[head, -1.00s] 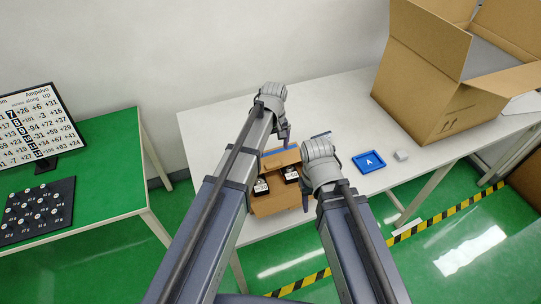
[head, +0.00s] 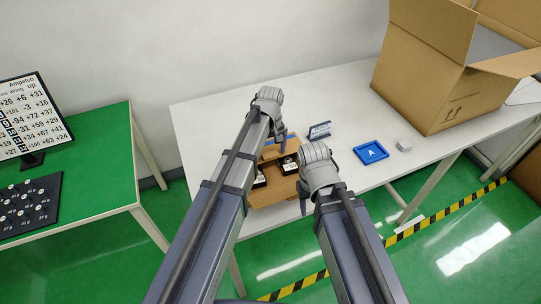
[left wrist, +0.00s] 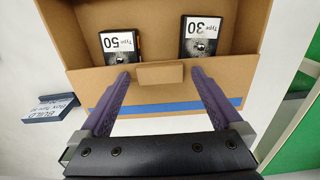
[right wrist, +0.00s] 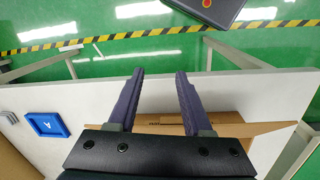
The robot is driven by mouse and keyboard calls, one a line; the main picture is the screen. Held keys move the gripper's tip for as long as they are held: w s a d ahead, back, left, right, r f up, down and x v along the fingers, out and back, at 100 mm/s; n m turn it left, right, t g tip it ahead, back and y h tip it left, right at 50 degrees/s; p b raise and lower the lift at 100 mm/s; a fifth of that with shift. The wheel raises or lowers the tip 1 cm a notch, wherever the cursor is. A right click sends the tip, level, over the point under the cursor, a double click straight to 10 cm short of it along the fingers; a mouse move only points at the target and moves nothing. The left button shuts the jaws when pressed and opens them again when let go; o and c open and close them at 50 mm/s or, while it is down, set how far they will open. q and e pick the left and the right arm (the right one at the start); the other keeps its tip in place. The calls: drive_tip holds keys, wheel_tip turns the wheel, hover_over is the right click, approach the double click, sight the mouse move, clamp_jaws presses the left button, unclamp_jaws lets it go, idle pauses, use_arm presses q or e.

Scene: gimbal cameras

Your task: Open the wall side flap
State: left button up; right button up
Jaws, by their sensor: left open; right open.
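A small open cardboard box (head: 275,190) stands on the white table, partly hidden by my arms. Two dark units labelled Type 50 (left wrist: 121,42) and Type 30 (left wrist: 201,38) lie inside it. In the left wrist view its wall side flap (left wrist: 160,97) has a small tab and a blue strip along its edge. My left gripper (left wrist: 160,73) is open, its fingers on either side of the tab; contact cannot be told. My right gripper (right wrist: 160,78) is open and empty at the box's front side, close to a cardboard flap (right wrist: 225,128).
A small sign (head: 320,131), a blue tray (head: 371,152) and a pale small block (head: 404,145) are right of the box. A large open carton (head: 430,85) stands further right. A green table (head: 95,170) with a screen (head: 30,118) is at the left.

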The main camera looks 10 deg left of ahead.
use_arm(q)
clamp_jaws()
idle(0.9)
